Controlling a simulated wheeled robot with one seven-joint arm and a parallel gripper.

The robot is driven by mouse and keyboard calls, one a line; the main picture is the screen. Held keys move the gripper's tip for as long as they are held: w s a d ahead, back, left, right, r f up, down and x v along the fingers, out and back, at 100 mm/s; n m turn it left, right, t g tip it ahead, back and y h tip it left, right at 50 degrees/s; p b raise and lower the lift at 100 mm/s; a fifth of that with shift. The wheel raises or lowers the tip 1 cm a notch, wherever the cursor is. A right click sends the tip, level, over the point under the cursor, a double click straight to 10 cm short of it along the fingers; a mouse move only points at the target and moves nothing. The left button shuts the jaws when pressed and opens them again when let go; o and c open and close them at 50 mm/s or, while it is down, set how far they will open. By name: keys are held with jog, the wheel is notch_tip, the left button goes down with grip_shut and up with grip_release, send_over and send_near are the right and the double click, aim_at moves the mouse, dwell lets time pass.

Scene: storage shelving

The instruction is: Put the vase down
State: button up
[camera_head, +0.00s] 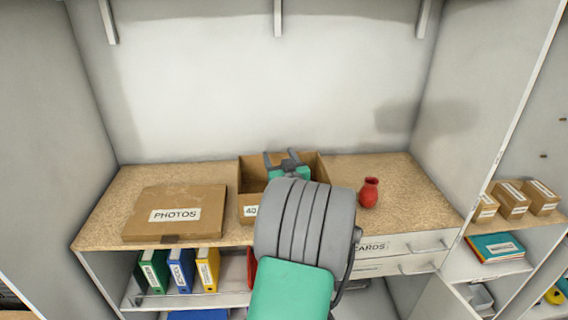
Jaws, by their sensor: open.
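A small red vase (369,192) stands upright on the wooden shelf top (400,180), right of the open cardboard box. My gripper (282,158) is at the open box, with its grey fingers spread apart and nothing seen between them. It is left of the vase and apart from it. My grey and green arm crosses the front of the shelf and hides part of the box and shelf edge.
A closed box marked PHOTOS (175,213) lies at the left of the shelf top. The open cardboard box (249,170) stands in the middle. Colored binders (181,270) stand below, and drawers (415,242) are under the vase side. Side walls bound the shelf.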

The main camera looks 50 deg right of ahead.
jog(key=b+v, duration=0.3)
jog(key=v, duration=0.9)
jog(key=shift+r+b, duration=0.4)
jog(key=shift+r, duration=0.05)
jog(key=shift+s+d, duration=0.1)
jog(key=shift+d, duration=0.05)
